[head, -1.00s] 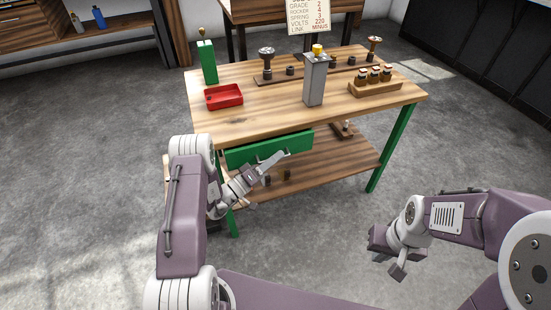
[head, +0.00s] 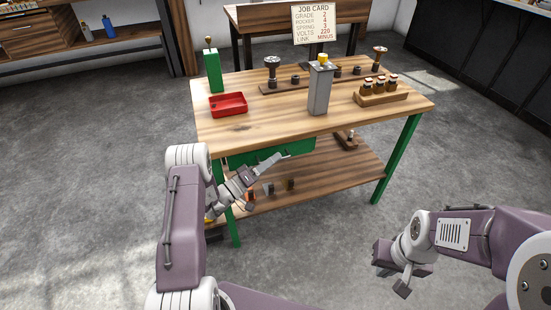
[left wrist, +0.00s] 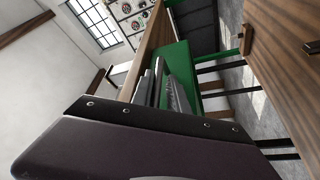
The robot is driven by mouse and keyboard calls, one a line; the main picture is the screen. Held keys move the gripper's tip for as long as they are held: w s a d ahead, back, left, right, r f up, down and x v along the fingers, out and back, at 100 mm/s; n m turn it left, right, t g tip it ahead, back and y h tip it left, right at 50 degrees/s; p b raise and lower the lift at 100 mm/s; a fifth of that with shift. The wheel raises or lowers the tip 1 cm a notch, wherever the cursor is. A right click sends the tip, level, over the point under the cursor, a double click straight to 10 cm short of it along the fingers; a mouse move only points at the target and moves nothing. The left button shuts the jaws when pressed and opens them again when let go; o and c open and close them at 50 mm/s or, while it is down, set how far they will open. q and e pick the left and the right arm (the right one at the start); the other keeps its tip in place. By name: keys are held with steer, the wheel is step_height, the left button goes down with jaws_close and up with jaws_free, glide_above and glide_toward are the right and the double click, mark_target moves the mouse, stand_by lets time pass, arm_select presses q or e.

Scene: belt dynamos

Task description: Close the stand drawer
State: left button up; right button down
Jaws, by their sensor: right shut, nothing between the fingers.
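The stand drawer has a green front (head: 240,157) and sits under the front left of the wooden workbench top (head: 250,131). Its front is close under the tabletop edge; I cannot tell whether it is fully flush. My left gripper (head: 286,157) is at the drawer front, fingers together, with nothing seen between them. In the left wrist view the grey fingers (left wrist: 165,88) lie against or very near the green drawer front (left wrist: 184,62); contact is unclear. My right gripper (head: 402,287) is shut and empty, low over the floor at the right.
On the bench are a red tray (head: 228,112), a grey post with a yellow top (head: 320,92), a green box (head: 212,72) and a wooden rack of jars (head: 382,99). Small parts lie on the lower shelf (head: 330,178). Floor around the bench is clear.

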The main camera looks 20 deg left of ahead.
arm_select(q)
steer(key=p+v, duration=0.1)
steer(key=v, duration=0.7)
steer(key=shift+p, duration=0.3)
